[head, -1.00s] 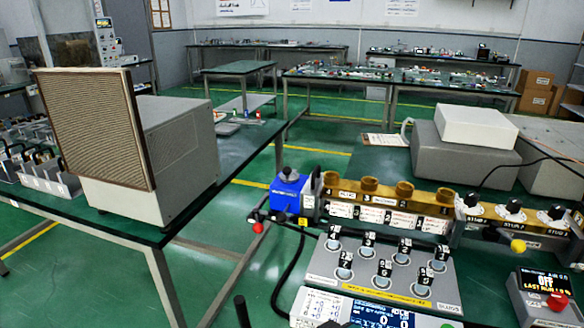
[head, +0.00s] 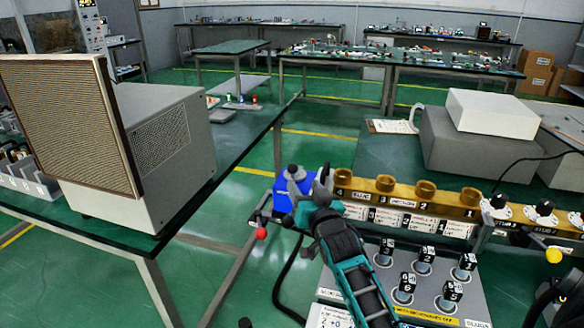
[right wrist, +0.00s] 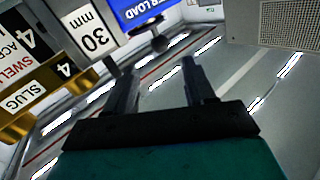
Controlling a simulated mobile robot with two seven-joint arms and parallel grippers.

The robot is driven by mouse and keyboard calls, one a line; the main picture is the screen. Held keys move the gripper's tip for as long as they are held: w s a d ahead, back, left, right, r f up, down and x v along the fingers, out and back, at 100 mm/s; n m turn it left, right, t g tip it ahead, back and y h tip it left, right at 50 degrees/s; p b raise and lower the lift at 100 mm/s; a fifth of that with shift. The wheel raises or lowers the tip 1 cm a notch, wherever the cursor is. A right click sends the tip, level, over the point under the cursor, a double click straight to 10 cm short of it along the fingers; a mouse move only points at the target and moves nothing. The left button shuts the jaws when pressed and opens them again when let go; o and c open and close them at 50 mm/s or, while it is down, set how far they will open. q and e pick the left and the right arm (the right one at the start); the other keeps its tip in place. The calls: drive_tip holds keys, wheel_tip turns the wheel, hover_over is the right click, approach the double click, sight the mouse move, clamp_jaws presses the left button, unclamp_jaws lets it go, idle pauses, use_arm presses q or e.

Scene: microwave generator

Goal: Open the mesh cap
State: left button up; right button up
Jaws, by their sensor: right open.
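The mesh is a large tan panel in a brown frame (head: 65,120), on the front of a beige box (head: 165,150) on the left bench. It stands upright against the box, with no gap visible. A mesh-like face (right wrist: 287,22) also shows at the top right of the right wrist view; I cannot tell which face it is. My right gripper (head: 322,182) is beside the blue unit, well right of the box, and touches no mesh. In the right wrist view its two dark fingers (right wrist: 158,72) are apart with nothing between them.
The blue unit (head: 283,196) and a brass rail (head: 400,190) with several round ports are close to the right gripper. A panel with several black-topped knobs (head: 380,280) lies in front. Green floor (head: 225,200) separates the left bench from these.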

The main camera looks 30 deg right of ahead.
sight(294, 172)
drive_tip(key=b+x, duration=0.1)
drive_tip(key=x, duration=0.9)
drive_tip(key=shift+f, duration=0.1)
clamp_jaws()
idle(0.4)
